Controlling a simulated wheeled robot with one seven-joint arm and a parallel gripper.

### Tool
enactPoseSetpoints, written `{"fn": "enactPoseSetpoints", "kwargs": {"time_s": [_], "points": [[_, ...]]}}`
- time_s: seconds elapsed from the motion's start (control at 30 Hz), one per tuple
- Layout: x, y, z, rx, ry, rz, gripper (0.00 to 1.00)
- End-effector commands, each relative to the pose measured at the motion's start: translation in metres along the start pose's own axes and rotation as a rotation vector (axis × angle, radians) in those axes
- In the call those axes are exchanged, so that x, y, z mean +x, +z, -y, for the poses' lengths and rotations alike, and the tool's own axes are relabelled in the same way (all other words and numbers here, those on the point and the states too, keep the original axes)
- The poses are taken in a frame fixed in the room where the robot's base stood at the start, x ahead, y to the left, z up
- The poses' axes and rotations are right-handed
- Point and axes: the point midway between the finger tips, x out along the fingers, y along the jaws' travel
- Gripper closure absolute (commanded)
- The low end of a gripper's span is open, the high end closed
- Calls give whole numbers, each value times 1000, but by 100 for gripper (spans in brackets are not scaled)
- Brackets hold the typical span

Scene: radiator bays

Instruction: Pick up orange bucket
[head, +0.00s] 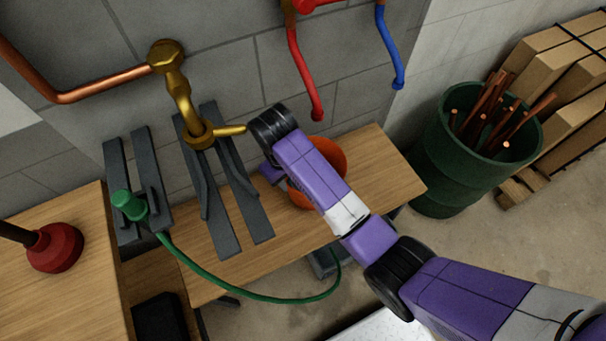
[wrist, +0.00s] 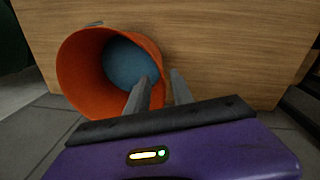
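The orange bucket (head: 330,157) is on the wooden bench (head: 385,163) by the wall, partly hidden behind my arm in the head view. In the wrist view the bucket (wrist: 80,75) shows at upper left, its mouth facing the camera and something blue (wrist: 128,62) inside. My gripper (wrist: 159,80) is at the bucket's right rim in that view. One finger reaches over the inside and the other is outside, with the orange wall between them. The fingers are apart and do not look closed on the wall. In the head view the fingers are mostly hidden by my arm.
A brass valve (head: 198,130) and red (head: 303,75) and blue pipes (head: 388,45) hang above the bench. Grey brackets (head: 225,185) and a green hose (head: 215,283) lie left of the bucket. A green barrel (head: 430,150) stands at right. A red plunger (head: 58,248) is at far left.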

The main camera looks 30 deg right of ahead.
Motion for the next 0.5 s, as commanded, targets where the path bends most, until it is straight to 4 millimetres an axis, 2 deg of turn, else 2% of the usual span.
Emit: {"fn": "enactPoseSetpoints", "kwargs": {"time_s": [0.17, 0.5], "points": [[11, 2, 0, -2, 7, 11, 72], [49, 1, -1, -2, 6, 12, 72]]}}
